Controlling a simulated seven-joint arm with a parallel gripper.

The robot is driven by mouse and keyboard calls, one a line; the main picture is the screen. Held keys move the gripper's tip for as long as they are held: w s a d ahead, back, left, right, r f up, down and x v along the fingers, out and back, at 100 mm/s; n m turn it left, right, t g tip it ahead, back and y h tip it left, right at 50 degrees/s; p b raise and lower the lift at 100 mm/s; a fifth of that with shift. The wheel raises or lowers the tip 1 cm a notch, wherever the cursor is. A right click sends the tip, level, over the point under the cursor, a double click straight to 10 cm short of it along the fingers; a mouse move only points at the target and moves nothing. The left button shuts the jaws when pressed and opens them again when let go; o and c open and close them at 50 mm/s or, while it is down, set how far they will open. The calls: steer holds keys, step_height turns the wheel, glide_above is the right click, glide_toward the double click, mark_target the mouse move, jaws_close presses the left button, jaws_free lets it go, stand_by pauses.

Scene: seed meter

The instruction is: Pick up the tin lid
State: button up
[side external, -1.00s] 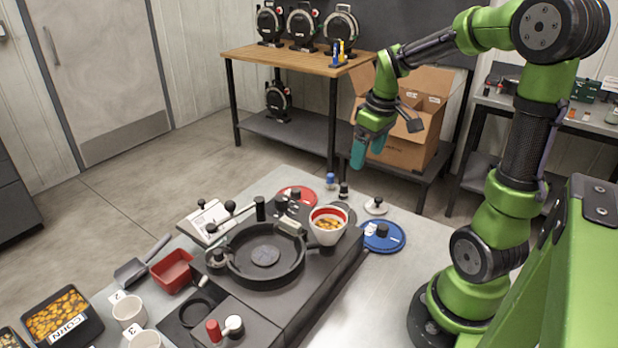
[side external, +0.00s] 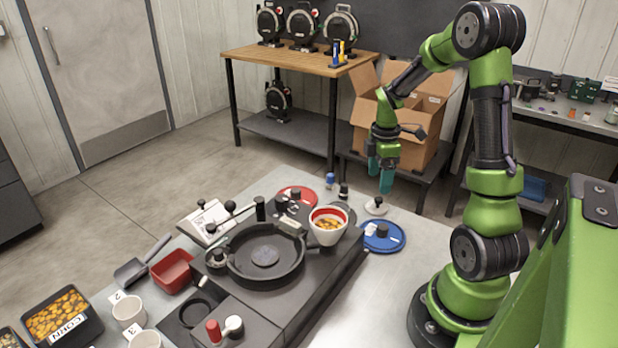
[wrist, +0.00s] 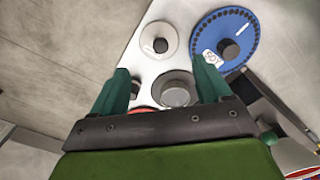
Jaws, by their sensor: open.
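A small pale round lid with a dark knob (side external: 376,206), which looks like the tin lid, lies on the table behind the blue disc. In the wrist view the lid (wrist: 168,55) is at the top centre, beyond my fingertips. My gripper (side external: 380,178) is open and empty, pointing down above the table near the lid and apart from it. In the wrist view my gripper (wrist: 163,86) has a grey round piece (wrist: 176,92) showing between its fingers, on the table below.
A blue disc labelled SOY (side external: 384,238) lies close to the lid. The seed meter (side external: 264,252) and a white cup with a red rim (side external: 328,226) stand to the left. A red disc (side external: 290,190) lies behind the meter. A cardboard box (side external: 400,145) stands beyond the table.

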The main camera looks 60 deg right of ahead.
mark_target(376, 198)
step_height(376, 198, down, 8)
steer(key=shift+f, duration=0.1)
steer(key=c, duration=0.7)
